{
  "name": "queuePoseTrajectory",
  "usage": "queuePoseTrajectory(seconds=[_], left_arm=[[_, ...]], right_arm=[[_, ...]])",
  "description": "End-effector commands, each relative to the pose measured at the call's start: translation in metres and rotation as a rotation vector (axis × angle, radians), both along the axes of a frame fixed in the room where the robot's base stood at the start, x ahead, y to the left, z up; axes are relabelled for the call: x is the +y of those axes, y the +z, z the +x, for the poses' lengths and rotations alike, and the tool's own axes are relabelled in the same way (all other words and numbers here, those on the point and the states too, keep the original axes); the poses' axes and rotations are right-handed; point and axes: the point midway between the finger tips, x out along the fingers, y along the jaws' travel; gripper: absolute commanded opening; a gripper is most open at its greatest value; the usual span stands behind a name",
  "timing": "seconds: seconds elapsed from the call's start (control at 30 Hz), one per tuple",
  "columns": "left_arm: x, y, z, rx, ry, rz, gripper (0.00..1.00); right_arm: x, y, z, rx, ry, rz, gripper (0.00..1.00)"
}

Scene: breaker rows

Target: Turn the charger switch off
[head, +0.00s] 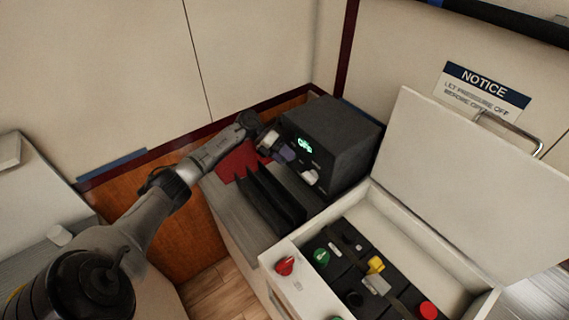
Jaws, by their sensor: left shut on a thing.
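The charger (335,125) is a black box with a lit green display, standing on a grey cabinet top against the wall. My left gripper (284,152) is at the left part of its front face, just below and left of the display. It is shut on a small part there, which looks to be the charger switch. The fingers hide that part, so I cannot tell its position. A pale knob or plug (310,177) sits lower on the same face, right of my gripper. My right gripper is not in view.
An open white box (400,220) with its lid raised stands at the front right. It holds dark batteries and has a red knob (285,265) and a green knob (322,256). Black upright fins (268,200) and a red cloth-like item (236,163) lie near my left gripper.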

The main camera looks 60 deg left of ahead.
Motion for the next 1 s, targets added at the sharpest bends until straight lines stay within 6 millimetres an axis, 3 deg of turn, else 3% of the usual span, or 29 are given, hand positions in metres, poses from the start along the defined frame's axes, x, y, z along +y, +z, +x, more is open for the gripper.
queuePoseTrajectory(seconds=[0.03, 0.1, 0.4, 1.0], left_arm=[[0.001, -0.008, 0.000, -0.002, 0.001, -0.033, 0.27], [0.001, -0.008, 0.000, -0.004, 0.000, -0.083, 0.27], [0.001, -0.006, 0.000, -0.011, 0.000, -0.250, 0.27], [0.001, -0.002, 0.000, -0.013, -0.001, -0.329, 0.27]], right_arm=[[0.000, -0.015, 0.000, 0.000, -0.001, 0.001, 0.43], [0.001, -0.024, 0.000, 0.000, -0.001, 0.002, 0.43], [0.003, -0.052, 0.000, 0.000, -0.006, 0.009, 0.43], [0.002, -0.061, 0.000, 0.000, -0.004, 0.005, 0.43]])
